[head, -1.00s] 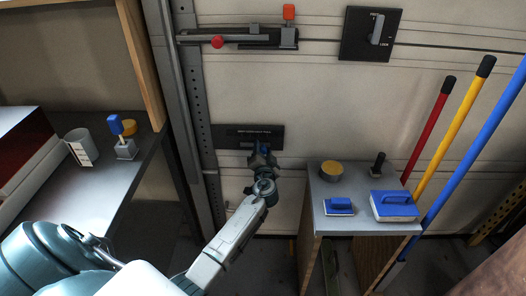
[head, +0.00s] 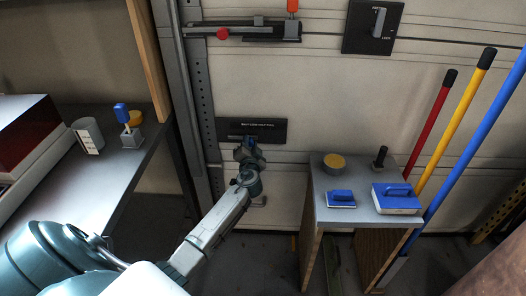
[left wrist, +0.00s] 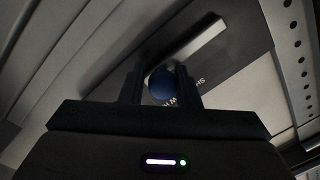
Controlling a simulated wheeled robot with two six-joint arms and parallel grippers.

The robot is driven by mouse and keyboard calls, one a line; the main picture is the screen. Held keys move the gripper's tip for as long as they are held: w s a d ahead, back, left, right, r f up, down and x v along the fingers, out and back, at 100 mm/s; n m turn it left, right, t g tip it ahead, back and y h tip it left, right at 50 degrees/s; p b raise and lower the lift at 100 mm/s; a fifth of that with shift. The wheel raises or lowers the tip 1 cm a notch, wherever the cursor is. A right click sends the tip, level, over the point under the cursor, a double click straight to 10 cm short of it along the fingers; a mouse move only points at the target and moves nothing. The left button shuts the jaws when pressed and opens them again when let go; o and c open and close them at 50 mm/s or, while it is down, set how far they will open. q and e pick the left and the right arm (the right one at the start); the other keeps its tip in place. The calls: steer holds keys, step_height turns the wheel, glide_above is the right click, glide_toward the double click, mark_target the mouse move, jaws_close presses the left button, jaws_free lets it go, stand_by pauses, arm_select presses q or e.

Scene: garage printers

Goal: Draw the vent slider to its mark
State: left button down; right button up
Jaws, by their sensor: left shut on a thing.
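The vent slider's black plate (head: 270,127) is fixed low on the pale wall, with a line of white lettering on it. My left gripper (head: 248,150) reaches up to the lower left part of this plate. In the left wrist view, the slider's round blue knob (left wrist: 161,84) sits between the two dark fingers, which are shut on it. A pale bar (left wrist: 200,40) runs across the plate beyond the knob. The lettering is partly hidden by the gripper in that view. I cannot make out a mark. My right gripper is not in view.
A small stand (head: 320,208) with blue-handled tools is right of my left arm. Red, yellow and blue poles (head: 455,130) lean farther right. A workbench (head: 90,190) is at left. Above the plate are a latch with a red knob (head: 222,34) and a black switch panel (head: 371,27).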

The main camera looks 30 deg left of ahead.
arm_select(q)
steer(key=shift+s+a+r, duration=0.2)
steer(key=shift+s+a, duration=0.05)
steer(key=shift+a, duration=0.25)
steer(key=shift+s+a+r, duration=0.15)
steer(key=shift+s+a, duration=0.05)
steer(key=shift+a, duration=0.3)
steer(key=c, duration=1.2)
jaws_free()
steer(key=shift+a, duration=0.1)
steer(key=shift+s+a, duration=0.1)
steer(key=shift+f, duration=0.15)
steer(key=v, duration=1.1)
